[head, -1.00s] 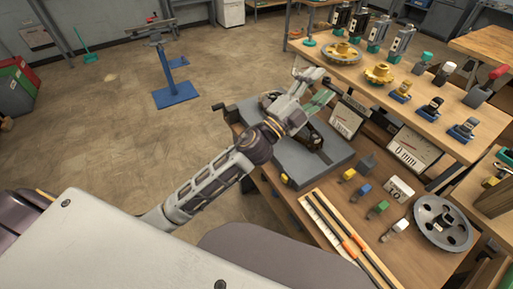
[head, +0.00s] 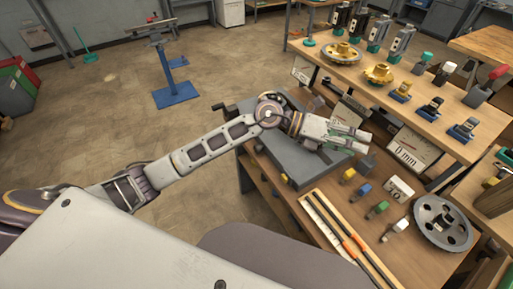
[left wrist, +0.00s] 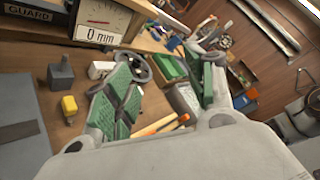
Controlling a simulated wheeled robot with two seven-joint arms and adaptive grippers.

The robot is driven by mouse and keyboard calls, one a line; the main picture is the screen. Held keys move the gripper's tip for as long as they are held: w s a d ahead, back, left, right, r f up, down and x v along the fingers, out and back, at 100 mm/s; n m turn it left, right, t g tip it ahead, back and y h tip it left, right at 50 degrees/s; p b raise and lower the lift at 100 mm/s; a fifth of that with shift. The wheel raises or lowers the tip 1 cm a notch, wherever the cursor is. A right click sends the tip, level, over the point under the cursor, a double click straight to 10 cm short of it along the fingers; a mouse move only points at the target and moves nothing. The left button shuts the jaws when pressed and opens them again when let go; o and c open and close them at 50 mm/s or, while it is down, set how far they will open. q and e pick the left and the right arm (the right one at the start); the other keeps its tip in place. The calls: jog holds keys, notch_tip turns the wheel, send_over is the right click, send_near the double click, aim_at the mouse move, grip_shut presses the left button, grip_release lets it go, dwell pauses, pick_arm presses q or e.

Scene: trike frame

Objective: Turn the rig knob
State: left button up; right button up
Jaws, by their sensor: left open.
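The grey rig (head: 283,165) stands on the bench, partly hidden under my left arm. A small dark knob or handle (head: 219,106) sticks out at its far left edge; I cannot tell for sure that it is the rig knob. My left gripper (head: 366,140) is open and empty, to the right of the rig and well away from that handle. Its green-padded fingers (left wrist: 165,85) are spread in the left wrist view. A dial reading 0 mm (head: 408,152) stands just beyond the gripper; it also shows in the left wrist view (left wrist: 101,20). My right gripper is not in view.
Orange-tipped rods (head: 345,240) lie at the front. A raised shelf (head: 425,85) holds gears and fixtures. The floor at left (head: 110,120) is open.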

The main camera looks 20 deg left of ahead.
pick_arm(q)
jog(key=w+a+f+m+g+y, duration=0.1)
jog(key=w+a+f+m+y, duration=0.25)
jog(key=a+f+y, duration=0.65)
jog(key=w+a+n+y, duration=0.1)
jog(key=w+a+y, duration=0.1)
jog(key=a, duration=0.7)
jog(key=w+a+f+n+y, duration=0.1)
jog(key=w+a+y, duration=0.2)
jog(key=a, duration=0.6)
jog(key=shift+a+y, duration=0.3)
jog(key=shift+y, duration=0.7)
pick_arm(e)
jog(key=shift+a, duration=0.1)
pick_arm(q)
jog(key=shift+f, duration=0.2)
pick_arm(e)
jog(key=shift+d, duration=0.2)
